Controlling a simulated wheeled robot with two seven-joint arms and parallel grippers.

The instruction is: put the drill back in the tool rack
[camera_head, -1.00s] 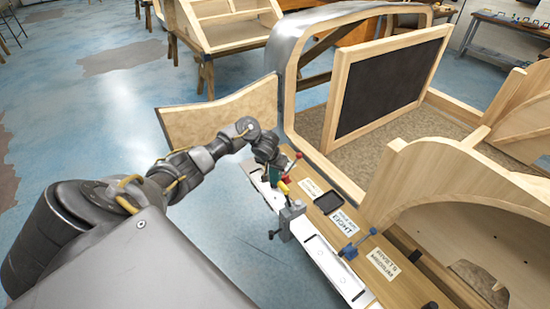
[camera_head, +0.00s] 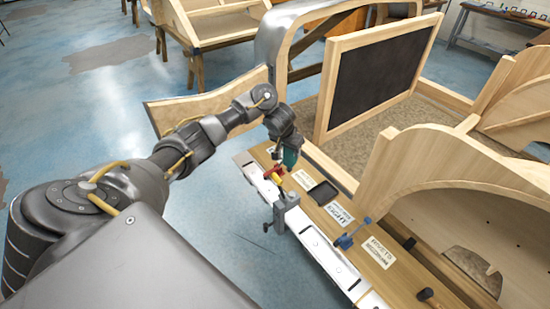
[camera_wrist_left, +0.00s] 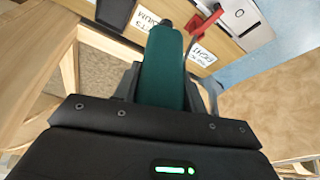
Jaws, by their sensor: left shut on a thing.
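My left gripper (camera_head: 288,143) is shut on the drill (camera_head: 291,157), a teal-green body with a dark tip, and holds it over the far end of the tool rack. The wrist view shows the drill (camera_wrist_left: 163,68) between the two dark fingers (camera_wrist_left: 160,90), its tip pointing toward the labelled wooden board. The tool rack (camera_head: 374,239) is a long wooden ledge with paper labels and a white metal strip along its front. I cannot tell whether the drill touches the rack. My right gripper is not in view.
A red-and-yellow tool (camera_head: 278,174) and a grey clamp (camera_head: 287,206) are close beside the drill. A black tray (camera_head: 322,193) and a blue tool (camera_head: 351,238) are along the rack. A wooden bodyframe with a dark panel (camera_head: 384,80) stands behind.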

